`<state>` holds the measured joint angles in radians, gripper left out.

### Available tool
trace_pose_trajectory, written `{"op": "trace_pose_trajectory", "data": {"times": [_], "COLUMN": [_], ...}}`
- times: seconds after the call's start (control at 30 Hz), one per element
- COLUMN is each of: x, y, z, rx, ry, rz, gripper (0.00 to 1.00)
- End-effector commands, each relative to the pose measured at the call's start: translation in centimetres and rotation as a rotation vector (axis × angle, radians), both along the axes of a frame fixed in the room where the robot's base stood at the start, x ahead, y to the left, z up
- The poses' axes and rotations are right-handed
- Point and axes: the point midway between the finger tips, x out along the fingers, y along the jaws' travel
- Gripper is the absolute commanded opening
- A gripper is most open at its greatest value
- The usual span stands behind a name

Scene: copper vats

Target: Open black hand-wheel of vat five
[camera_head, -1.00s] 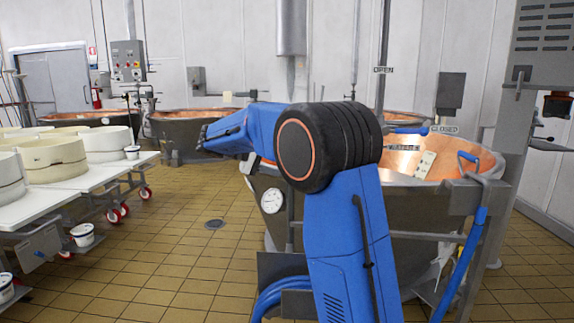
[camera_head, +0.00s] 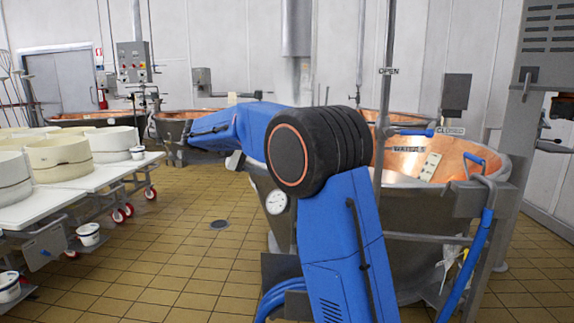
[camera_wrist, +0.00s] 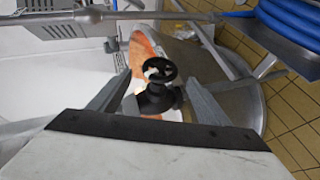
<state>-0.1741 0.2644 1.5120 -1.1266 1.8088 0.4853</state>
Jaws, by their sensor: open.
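A black hand-wheel (camera_wrist: 160,68) on a dark valve body shows in the middle of the wrist view. It appears between the fingers of my gripper (camera_wrist: 159,80), which are spread apart with nothing held. I cannot tell the remaining distance to the wheel. In the head view, the large steel vat (camera_head: 407,246) with a copper inside stands at the right, partly behind my blue arm. A label on it is too small to read surely. The hand-wheel and my fingers cannot be made out in the head view.
A white table (camera_head: 75,190) with cheese moulds (camera_head: 60,154) stands at left.

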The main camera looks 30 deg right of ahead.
Motion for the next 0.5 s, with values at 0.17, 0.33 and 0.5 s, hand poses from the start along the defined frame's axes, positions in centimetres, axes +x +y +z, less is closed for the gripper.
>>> {"op": "trace_pose_trajectory", "data": {"times": [0.17,0.33,0.5], "x": [0.7,1.2,1.6], "y": [3.5,6.5,8.8], "z": [1.2,2.4,3.4], "rx": [0.001,0.001,0.001], "ry": [0.0,0.0,-0.001], "rz": [0.002,0.002,0.001], "gripper": [0.71,0.71,0.71]}}
